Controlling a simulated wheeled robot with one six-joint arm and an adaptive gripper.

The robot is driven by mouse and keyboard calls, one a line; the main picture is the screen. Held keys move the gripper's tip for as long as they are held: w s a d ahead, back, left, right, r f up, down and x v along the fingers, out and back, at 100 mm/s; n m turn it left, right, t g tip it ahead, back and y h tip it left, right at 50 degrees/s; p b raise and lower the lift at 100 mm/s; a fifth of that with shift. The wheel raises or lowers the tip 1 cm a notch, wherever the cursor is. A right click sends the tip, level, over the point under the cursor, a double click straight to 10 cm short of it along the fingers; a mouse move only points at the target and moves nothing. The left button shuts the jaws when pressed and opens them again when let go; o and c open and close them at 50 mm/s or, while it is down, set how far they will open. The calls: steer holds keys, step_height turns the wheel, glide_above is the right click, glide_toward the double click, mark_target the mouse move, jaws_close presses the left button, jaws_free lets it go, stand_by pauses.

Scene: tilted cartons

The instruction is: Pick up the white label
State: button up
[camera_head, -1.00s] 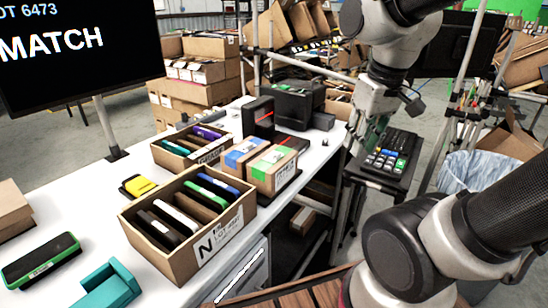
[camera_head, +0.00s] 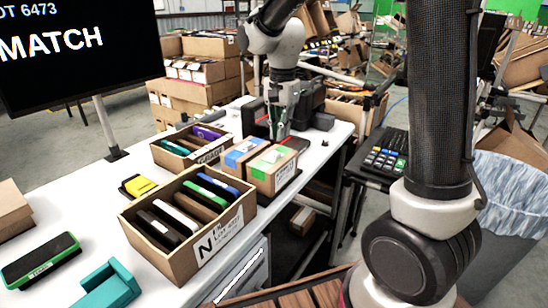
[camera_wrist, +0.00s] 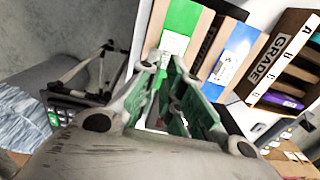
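Several white labels show. One is on the green-taped carton (camera_head: 262,180), at its front side (camera_head: 285,176), and a white patch also shows on its green tape in the wrist view (camera_wrist: 173,43). Another white label (camera_wrist: 226,68) is on the blue-taped carton (camera_wrist: 236,50). A large white label (camera_head: 220,236) marked N is on the front of the open box. I cannot tell which label the task means. My gripper (camera_head: 277,134) points down just behind the taped cartons, beside a black device (camera_head: 257,112). In the wrist view its fingers (camera_wrist: 165,68) are apart, with nothing clearly held between them.
Open boxes hold dark slabs with coloured edges; the rear one reads GRADE (camera_wrist: 263,62). A yellow-and-black item (camera_head: 138,186), a green-and-black item (camera_head: 40,260) and a teal holder (camera_head: 107,288) lie on the white table (camera_head: 95,205). A keypad device (camera_head: 385,158) stands right of the table.

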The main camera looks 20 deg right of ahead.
step_height(320, 180, down, 6)
steer(key=shift+w+d+f, duration=0.1)
steer(key=shift+d+f, duration=0.05)
steer(key=shift+f, duration=0.1)
jaws_close()
steer(key=shift+r, duration=0.1)
step_height(320, 180, up, 16)
stand_by(0.9)
